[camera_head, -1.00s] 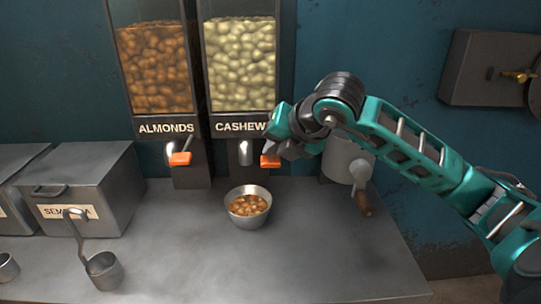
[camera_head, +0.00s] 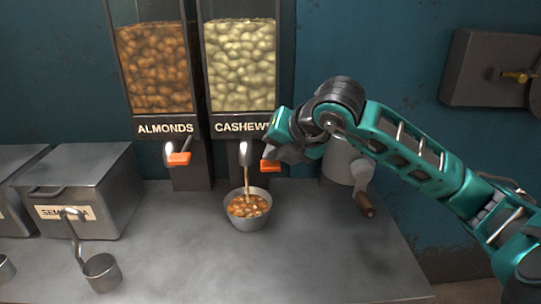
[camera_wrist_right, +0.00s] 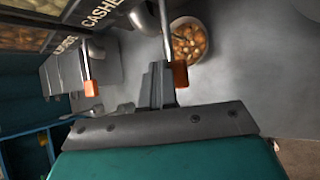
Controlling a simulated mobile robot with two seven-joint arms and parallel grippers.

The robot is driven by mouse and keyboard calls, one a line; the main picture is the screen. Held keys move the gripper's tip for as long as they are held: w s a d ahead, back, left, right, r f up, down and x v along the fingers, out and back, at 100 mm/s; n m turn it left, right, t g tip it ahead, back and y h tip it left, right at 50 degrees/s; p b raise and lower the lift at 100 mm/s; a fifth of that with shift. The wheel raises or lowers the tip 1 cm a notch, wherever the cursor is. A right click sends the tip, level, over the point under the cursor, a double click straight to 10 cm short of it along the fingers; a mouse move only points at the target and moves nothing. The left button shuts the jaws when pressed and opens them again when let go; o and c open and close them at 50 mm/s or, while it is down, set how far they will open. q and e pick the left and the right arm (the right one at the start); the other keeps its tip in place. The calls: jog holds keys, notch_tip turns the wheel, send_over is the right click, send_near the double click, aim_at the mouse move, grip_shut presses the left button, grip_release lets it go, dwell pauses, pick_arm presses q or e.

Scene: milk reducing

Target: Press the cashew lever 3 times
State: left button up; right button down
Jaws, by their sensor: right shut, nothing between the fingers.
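The cashew dispenser (camera_head: 240,65) hangs on the wall, filled with pale nuts. Its lever has an orange tip (camera_head: 270,166), which also shows in the right wrist view (camera_wrist_right: 180,74). My right gripper (camera_head: 275,152) is shut and empty, right at the cashew lever; in the wrist view its fingers (camera_wrist_right: 160,85) are beside the orange tip, seemingly touching it. A thin stream (camera_head: 247,180) falls from the cashew spout into a metal bowl (camera_head: 243,222) of nuts below. The bowl also shows in the wrist view (camera_wrist_right: 204,50). My left gripper is not in view.
The almond dispenser (camera_head: 155,70) with its own orange lever (camera_head: 178,159) is just left. A grey lidded box (camera_head: 85,185) and a ladle (camera_head: 102,270) are on the left. A cylindrical device with a crank (camera_head: 345,165) stands behind my right arm. The front counter (camera_head: 310,260) is clear.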

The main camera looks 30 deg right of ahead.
dwell(0.3)
jog(key=shift+r+p, duration=1)
jog(key=shift+r, duration=0.6)
jog(key=shift+r, duration=0.15)
notch_tip(320, 180, up, 5)
jog(key=p, duration=0.3)
